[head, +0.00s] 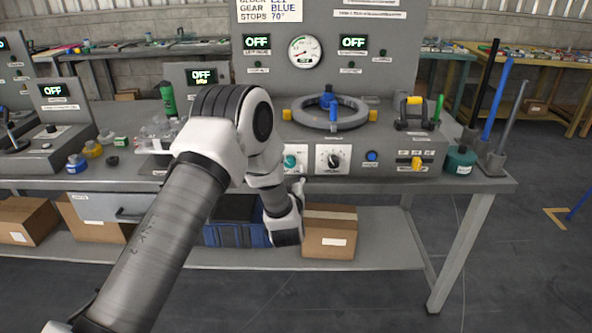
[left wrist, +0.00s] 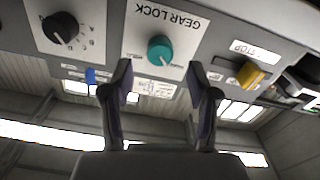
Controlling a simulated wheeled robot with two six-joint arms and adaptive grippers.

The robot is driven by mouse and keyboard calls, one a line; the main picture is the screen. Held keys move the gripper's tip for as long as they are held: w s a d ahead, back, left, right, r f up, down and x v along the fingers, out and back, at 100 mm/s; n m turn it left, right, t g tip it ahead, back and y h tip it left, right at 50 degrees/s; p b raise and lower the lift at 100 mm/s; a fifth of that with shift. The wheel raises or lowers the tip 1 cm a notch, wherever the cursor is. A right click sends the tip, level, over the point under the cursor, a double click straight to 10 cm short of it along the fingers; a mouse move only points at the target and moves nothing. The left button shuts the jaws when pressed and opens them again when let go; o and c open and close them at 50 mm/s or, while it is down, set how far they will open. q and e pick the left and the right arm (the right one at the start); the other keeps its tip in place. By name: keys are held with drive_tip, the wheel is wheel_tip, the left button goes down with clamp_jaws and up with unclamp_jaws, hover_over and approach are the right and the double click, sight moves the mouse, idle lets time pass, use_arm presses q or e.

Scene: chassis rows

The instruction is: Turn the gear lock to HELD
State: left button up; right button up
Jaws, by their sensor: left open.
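The gear lock is a teal knob (head: 290,161) on a white plate on the front of the grey console. In the left wrist view the teal knob (left wrist: 160,50) sits under upside-down "GEAR LOCK" lettering, and its position marks are too small to read. My left gripper (left wrist: 160,82) is open, its two fingers apart and pointing at the panel with the knob framed between them. I cannot tell whether they touch it. In the head view my left gripper (head: 298,188) is just below the knob and partly hidden by its own wrist. My right gripper is in neither view.
A black knob (head: 333,160) is right of the teal one; it also shows in the left wrist view (left wrist: 60,27). A yellow part (left wrist: 250,73) is by a STOP label. A ring wheel (head: 330,113) is above. A cardboard box (head: 329,232) sits on the lower shelf.

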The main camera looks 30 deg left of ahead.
sight(290, 165)
use_arm(q)
drive_tip(key=x, duration=0.5)
drive_tip(key=shift+w, duration=0.15)
drive_tip(key=shift+r, duration=0.1)
drive_tip(key=shift+c, duration=1.1)
clamp_jaws()
